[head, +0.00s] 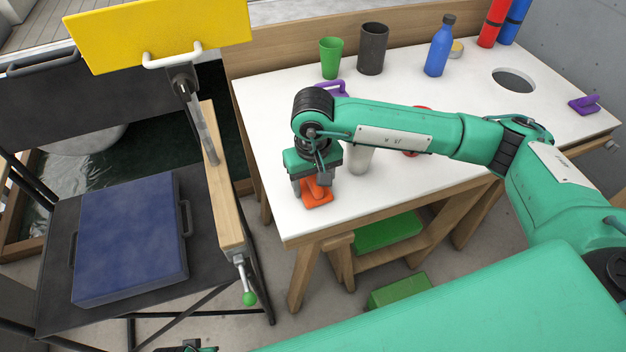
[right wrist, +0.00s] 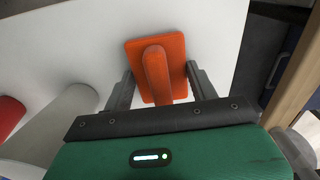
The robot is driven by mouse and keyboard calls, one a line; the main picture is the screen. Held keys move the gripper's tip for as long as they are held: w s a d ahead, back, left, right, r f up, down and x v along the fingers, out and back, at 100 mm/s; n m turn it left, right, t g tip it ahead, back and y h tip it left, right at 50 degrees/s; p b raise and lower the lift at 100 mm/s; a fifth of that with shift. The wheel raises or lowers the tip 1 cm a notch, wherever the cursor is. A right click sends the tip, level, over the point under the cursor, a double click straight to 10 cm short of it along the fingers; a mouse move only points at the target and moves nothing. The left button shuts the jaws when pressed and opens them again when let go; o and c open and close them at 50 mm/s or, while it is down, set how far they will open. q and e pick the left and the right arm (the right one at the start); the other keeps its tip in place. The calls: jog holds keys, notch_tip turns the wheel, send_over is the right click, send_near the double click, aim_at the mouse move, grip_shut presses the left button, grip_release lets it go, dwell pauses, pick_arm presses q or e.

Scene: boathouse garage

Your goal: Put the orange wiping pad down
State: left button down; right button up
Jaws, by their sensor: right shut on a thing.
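The orange wiping pad (head: 318,199) is a flat rectangular plate with a raised handle. It is over the front left part of the white table (head: 400,190); I cannot tell whether it touches the top. My right gripper (head: 317,183) points down and is shut on the pad, with the fingers on both sides of its handle. In the right wrist view the pad (right wrist: 178,75) shows between the gripper's two fingers (right wrist: 158,88). A small part of what looks like my left gripper (head: 186,348) shows at the bottom edge; its jaws are not clear.
A pale cup (head: 357,160) stands close right of the gripper. A purple-handled thing (head: 334,88), a green cup (head: 331,58), a dark cup (head: 372,48) and a blue bottle (head: 440,48) stand farther back. A round hole (head: 513,80) is at right, near a purple pad (head: 584,104).

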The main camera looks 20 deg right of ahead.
pick_arm(q)
jog(key=shift+f, duration=0.15)
pick_arm(e)
jog(key=shift+f, duration=0.1)
jog(key=o, duration=1)
jog(key=shift+r, duration=0.55)
pick_arm(q)
jog(key=r, duration=0.2)
jog(key=shift+w+r, duration=0.2)
jog(key=shift+r, duration=0.1)
pick_arm(e)
notch_tip(320, 180, up, 13)
jog(key=shift+f, duration=0.1)
grip_shut()
